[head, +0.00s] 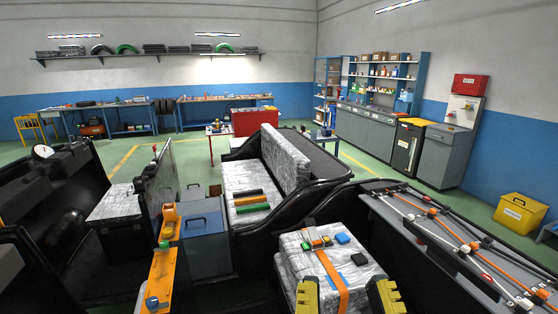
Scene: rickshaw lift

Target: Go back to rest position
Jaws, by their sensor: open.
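My gripper (343,283) shows at the bottom edge of the head view, right of the middle. Its two yellow-and-black fingers are wide apart, with nothing visibly held between them. Behind and between the fingers is a wrapped silver-white block (300,262) with an orange strap (328,272). The rest of my arm is hidden below the frame, and I cannot tell whether the fingers touch the block.
A rickshaw-like black body with a wrapped seat (250,178) stands in the middle. An orange rail (163,272) and a grey-blue box (206,245) stand left of my gripper. A grey panel with rods (440,235) lies right. A yellow bin (520,212) stands far right.

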